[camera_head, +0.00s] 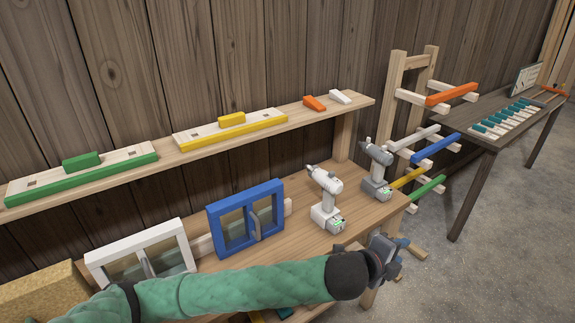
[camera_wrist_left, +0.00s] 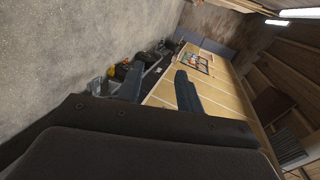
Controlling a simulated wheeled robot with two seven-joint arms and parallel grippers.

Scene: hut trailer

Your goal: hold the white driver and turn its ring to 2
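The white driver (camera_head: 327,198) stands upright on the wooden bench, with its head up and its battery base on the top. The ring's number is too small to read. A grey driver (camera_head: 377,171) stands to its right. My left gripper (camera_head: 397,257) is at the bench's front right edge, below and right of the white driver and apart from it. In the left wrist view its two dark fingers (camera_wrist_left: 160,88) stand apart with nothing between them, so it is open and empty. Neither driver is recognisable there. My right gripper is not in view.
A blue frame (camera_head: 245,216) and a white frame (camera_head: 141,253) stand left of the driver. A shelf (camera_head: 290,121) with green, yellow, orange and white pieces runs above. A rack with coloured bars (camera_head: 436,149) and a dark table (camera_head: 483,138) stand at right.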

